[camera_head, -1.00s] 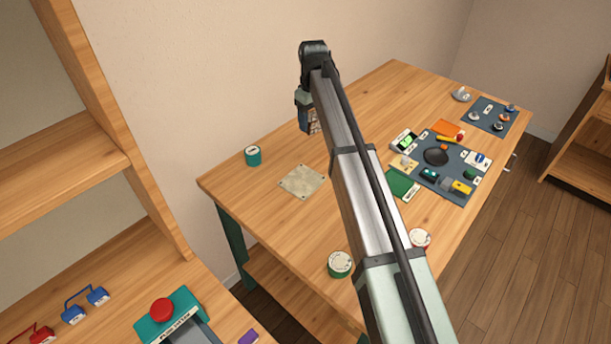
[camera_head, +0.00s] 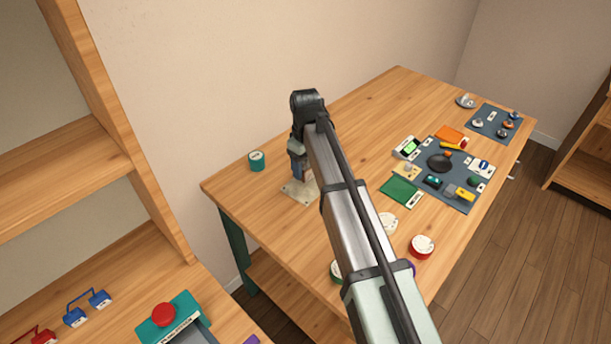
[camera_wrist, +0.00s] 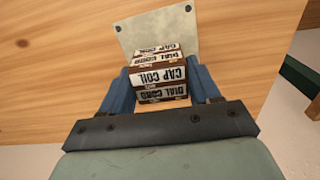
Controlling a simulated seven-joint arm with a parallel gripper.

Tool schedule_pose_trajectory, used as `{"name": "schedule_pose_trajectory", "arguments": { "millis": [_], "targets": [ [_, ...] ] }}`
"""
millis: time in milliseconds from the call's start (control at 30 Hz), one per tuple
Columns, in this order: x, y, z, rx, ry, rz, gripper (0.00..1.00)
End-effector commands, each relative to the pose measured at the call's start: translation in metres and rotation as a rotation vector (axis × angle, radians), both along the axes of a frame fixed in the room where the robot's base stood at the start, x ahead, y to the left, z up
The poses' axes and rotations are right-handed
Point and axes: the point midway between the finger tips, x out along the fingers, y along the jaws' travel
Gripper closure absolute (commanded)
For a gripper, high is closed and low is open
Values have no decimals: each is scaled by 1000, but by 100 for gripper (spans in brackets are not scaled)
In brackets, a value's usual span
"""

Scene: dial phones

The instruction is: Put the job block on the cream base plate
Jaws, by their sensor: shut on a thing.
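The job block (camera_wrist: 160,76) is a brown and white block with "CAP COIL" and "DIAL CORD" lettering, seen in the wrist view. My gripper (camera_wrist: 161,80) is shut on it, with a blue finger on each side. The cream base plate (camera_wrist: 158,30) has dark holes at its corners and lies on the wooden table just beyond the block in the picture. In the head view my gripper (camera_head: 298,168) is low over the plate (camera_head: 291,191), and my arm hides part of the plate. I cannot tell whether the block touches the plate.
A teal round tin (camera_head: 256,161) stands left of the plate near the table's edge. Red-sided (camera_head: 422,246) and white (camera_head: 387,222) round items are to the right, beyond my arm. A dark mat (camera_head: 455,170) with several parts lies farther right.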

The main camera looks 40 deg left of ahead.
Motion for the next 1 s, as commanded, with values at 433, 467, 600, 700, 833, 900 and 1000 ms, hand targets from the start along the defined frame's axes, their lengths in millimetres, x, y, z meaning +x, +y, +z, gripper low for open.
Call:
{"name": "schedule_pose_trajectory", "arguments": {
  "millis": [433, 467, 600, 700, 833, 900, 1000],
  "targets": [
    [0, 0, -41, 0, 0, 0, 70],
    [0, 0, -42, 0, 0, 0, 70],
    [0, 0, -42, 1, 0, 0, 70],
    [0, 0, -42, 1, 0, 0, 70],
    [0, 0, -45, 0, 0, 0, 70],
    [0, 0, -45, 1, 0, 0, 34],
    [0, 0, -45, 1, 0, 0, 24]
  ]
}}
